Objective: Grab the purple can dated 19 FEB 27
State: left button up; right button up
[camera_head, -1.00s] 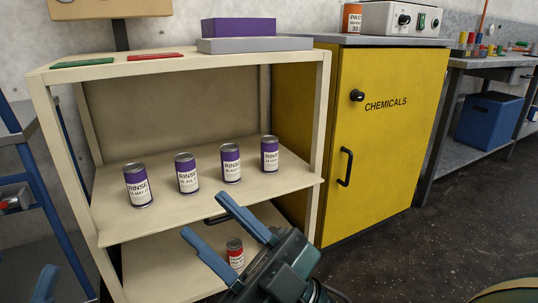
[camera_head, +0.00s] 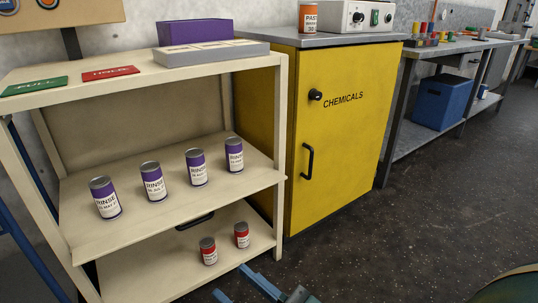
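Several purple cans with white RINSE labels stand upright in a row on the middle shelf of the cream rack (camera_head: 150,225). From left to right they are the first can (camera_head: 105,198), second can (camera_head: 153,182), third can (camera_head: 196,168) and fourth can (camera_head: 234,155). A date line shows under RINSE on each label, but it is too small to read surely. My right gripper (camera_head: 230,280) is at the bottom edge, below and in front of the shelves. Its blue fingers are apart with nothing between them; much of it is cut off. My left gripper is out of view.
Two red-and-white cans (camera_head: 208,251) stand on the lower shelf. The rack top holds a green card (camera_head: 34,86), a red card (camera_head: 110,73) and a grey tray (camera_head: 212,53) with a purple box. A yellow CHEMICALS cabinet (camera_head: 340,150) stands to the right.

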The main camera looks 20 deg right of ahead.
aim_at(234, 147)
jog(key=i+l+z, duration=0.1)
jog(key=z, duration=0.35)
jog(key=i+l+z, duration=0.15)
jog(key=z, duration=0.25)
jog(key=i+l+z, duration=0.1)
jog(key=z, duration=0.35)
jog(key=i+j, duration=0.2)
jog(key=i, duration=0.2)
jog(key=i+j, duration=0.2)
jog(key=i, duration=0.2)
